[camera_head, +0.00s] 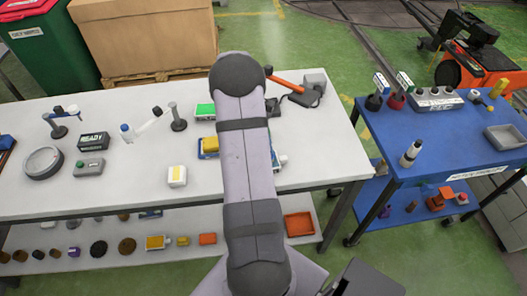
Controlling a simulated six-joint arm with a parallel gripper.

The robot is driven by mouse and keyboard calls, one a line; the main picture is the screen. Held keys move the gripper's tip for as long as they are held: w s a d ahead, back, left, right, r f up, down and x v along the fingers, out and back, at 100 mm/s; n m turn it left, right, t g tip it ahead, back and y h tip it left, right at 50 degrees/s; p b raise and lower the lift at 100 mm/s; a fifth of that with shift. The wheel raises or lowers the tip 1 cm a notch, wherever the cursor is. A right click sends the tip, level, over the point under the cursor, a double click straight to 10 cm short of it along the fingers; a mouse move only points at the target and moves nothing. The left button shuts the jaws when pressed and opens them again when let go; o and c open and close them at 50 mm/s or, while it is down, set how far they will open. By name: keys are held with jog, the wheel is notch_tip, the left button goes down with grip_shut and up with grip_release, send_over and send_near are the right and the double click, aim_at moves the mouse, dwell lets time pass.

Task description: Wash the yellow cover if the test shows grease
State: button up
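A yellow block-like piece (209,145), which may be the yellow cover, sits on the white table just left of my arm. Blue shows beneath it, and my arm hides its right side. A white block with a yellow patch (177,175) stands in front and to the left; I cannot tell if it is part of the test. A dark box marked READY (93,141) stands at the left, behind a grey box with a green button (89,167). My arm crosses the middle of the table and my gripper is hidden from view. No grease can be made out.
A green-topped item (205,110) and an orange-handled tool (287,85) lie near my arm. A round grey dish (44,162) is at the left. A blue cart (440,135) with bottles and a grey tray (504,136) stands right, across a floor gap. The white table's front middle-left is clear.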

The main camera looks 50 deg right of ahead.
jog(key=shift+a+f, duration=0.1)
jog(key=shift+f, duration=0.45)
dwell(1.9)
jog(key=shift+r+p, duration=3.05)
jog(key=shift+r, duration=0.55)
